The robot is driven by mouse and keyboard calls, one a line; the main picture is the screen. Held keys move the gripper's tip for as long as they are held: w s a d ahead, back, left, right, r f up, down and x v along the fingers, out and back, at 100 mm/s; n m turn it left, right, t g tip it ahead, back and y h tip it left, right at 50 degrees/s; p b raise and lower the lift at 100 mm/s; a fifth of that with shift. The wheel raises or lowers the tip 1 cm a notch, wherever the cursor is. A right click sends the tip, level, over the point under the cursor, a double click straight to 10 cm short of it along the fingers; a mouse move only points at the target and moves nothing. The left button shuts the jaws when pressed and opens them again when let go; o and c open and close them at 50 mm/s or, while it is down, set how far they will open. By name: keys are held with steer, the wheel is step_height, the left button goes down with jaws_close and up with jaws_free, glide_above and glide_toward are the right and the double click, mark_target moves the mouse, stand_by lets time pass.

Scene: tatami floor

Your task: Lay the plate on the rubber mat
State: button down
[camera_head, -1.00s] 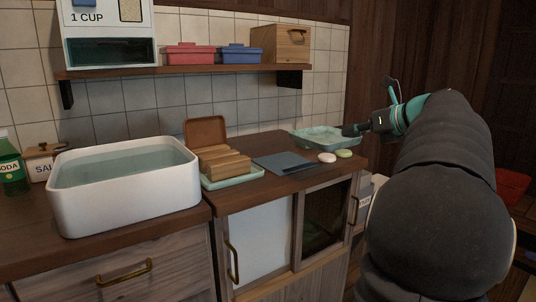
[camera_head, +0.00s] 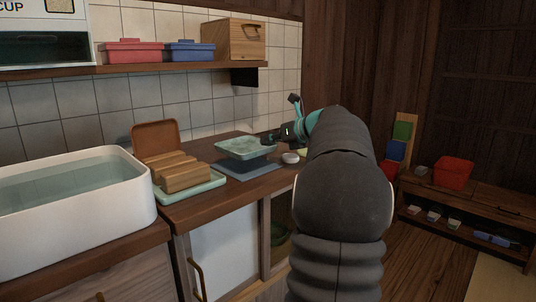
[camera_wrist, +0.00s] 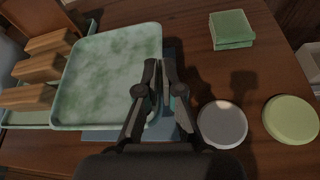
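A pale green marbled square plate (camera_head: 246,149) hangs nearly level over the blue-grey rubber mat (camera_head: 240,171) on the wooden counter. A gap with shadow shows between plate and mat. My gripper (camera_head: 269,138) is at the plate's right edge. In the wrist view, the fingers of my gripper (camera_wrist: 160,80) are closed on the rim of the plate (camera_wrist: 105,72). The plate hides most of the mat (camera_wrist: 105,135) there, and its left side overlaps the wooden-block tray in that view.
A green tray (camera_head: 213,181) with wooden blocks (camera_head: 183,176) stands left of the mat. A white disc (camera_wrist: 222,123), a pale green disc (camera_wrist: 290,119) and a green square stack (camera_wrist: 232,29) lie to the right. A white water-filled basin (camera_head: 75,235) stands farther left.

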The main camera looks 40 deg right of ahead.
mark_target(268, 161)
steer(key=shift+w+f, duration=0.3)
steer(key=shift+f+b, duration=0.45)
steer(key=shift+f, duration=1.35)
steer(key=shift+f, duration=0.15)
steer(key=c, duration=1.3)
jaws_free()
steer(key=shift+s+r, duration=0.25)
steer(key=v, duration=1.1)
steer(key=shift+s, duration=0.3)
